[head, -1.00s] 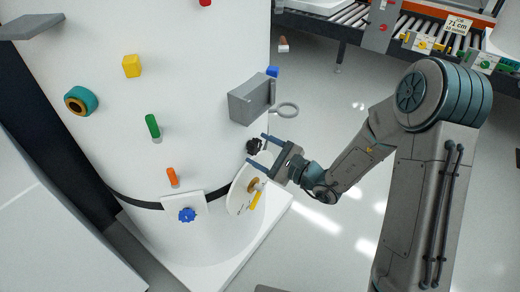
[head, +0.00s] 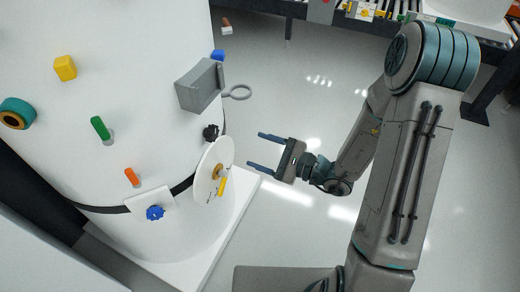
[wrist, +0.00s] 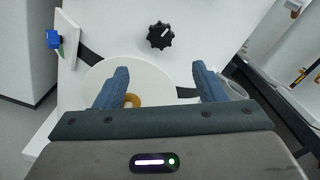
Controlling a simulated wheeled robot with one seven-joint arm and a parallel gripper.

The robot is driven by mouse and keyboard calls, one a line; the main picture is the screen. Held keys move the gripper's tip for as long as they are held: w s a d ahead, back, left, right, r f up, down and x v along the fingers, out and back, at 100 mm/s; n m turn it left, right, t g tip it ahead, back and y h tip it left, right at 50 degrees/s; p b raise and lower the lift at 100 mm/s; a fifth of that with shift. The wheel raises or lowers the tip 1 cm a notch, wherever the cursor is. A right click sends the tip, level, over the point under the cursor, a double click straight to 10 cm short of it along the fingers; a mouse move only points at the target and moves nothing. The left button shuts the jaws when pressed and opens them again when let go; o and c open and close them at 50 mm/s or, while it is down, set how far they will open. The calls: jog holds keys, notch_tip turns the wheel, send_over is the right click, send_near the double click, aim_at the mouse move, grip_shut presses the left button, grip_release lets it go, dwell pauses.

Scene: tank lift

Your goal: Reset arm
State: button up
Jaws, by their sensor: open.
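My gripper (head: 266,152) is open and empty in the head view. Its two blue fingers point left toward the white tank (head: 120,60), with a clear gap between the fingertips and the tank. In the wrist view the spread fingers (wrist: 158,82) frame the tank's lower front. A black knob (wrist: 161,36) lies beyond them; it also shows in the head view (head: 210,132). A white disc dial (head: 205,185) with a brass hub and a yellow handle sits below the knob. The left finger partly covers this dial (wrist: 110,68) in the wrist view.
A grey box (head: 198,88) with a ring (head: 238,92) juts from the tank above the knob. A blue knob (head: 155,212) and an orange peg (head: 132,177) are at lower left. A conveyor (head: 380,10) stands at the back. The floor around my gripper is open.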

jog(key=s+d+r+n+g+h+p, duration=0.1)
jog(key=s+r+n+g+h+p, duration=0.5)
jog(key=s+r+n+g+p, duration=0.55)
jog(key=s+d+r+n+t+h+p, duration=0.2)
jog(key=d+r+n+t+h+p, duration=0.3)
jog(key=d+r+h, duration=0.5)
jog(key=d+r+t, duration=0.2)
jog(key=d+r, duration=0.3)
jog(key=shift+r+h, duration=0.3)
